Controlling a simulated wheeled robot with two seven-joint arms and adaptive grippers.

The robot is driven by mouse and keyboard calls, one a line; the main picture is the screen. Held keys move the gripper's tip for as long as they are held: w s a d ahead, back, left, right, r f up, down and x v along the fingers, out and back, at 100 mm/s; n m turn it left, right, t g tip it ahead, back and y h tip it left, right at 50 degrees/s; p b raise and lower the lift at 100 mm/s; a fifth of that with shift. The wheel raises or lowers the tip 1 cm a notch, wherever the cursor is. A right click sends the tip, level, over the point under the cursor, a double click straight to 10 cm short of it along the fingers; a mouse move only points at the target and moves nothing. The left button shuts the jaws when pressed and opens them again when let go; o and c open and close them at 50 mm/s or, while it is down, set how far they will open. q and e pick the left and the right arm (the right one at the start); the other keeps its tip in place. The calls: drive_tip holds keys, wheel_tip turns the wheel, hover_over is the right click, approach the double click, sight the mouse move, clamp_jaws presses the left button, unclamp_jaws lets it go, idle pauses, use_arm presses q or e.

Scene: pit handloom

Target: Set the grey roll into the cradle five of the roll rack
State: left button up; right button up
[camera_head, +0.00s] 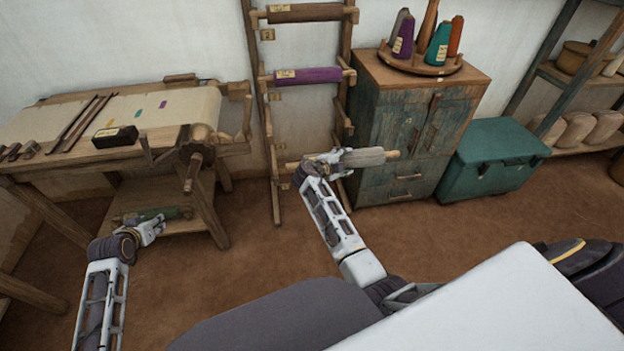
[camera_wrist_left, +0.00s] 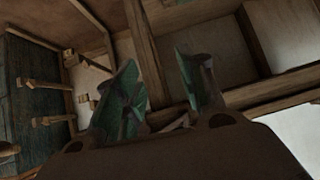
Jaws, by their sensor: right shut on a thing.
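The grey roll (camera_head: 364,157) lies level across my right gripper (camera_head: 332,162), which is shut on it left of the grey wrap. The roll's wooden ends stick out on both sides, in front of the lower part of the roll rack (camera_head: 265,128). The right end reaches past the right post. The rack holds a dark brown roll (camera_head: 310,12) and, below, a purple roll (camera_head: 315,75). Its small tags are too small to read, so I cannot tell which cradle is five. My left gripper (camera_head: 157,227) is low by the loom table; its fingers stand apart and empty in the left wrist view (camera_wrist_left: 160,95).
A wooden cabinet (camera_head: 410,115) with cones on a round tray stands right of the rack, with a teal chest (camera_head: 493,158) beside it. The loom table (camera_head: 60,163) stands left. Floor in front is clear.

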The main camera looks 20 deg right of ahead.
use_arm(q)
drive_tip(key=s+d+f+g+h+b, duration=0.1)
drive_tip(key=s+d+f+b, duration=0.4)
drive_tip(key=s+f, duration=0.5)
drive_tip(key=s+d+f+g+h+b, duration=0.1)
drive_tip(key=s+d+f+b, duration=0.4)
drive_tip(key=s+f+b, duration=0.4)
drive_tip(key=s+d+f+g+h+b, duration=0.1)
drive_tip(key=s+d+f+b, duration=0.4)
drive_tip(key=s+f+b, duration=0.3)
drive_tip(key=shift+s+f+g, duration=0.4)
drive_tip(key=shift+s+f, duration=1.65)
drive_tip(key=shift+s, duration=1.6)
drive_tip(key=shift+s+n, duration=0.1)
drive_tip(key=shift+n, duration=0.2)
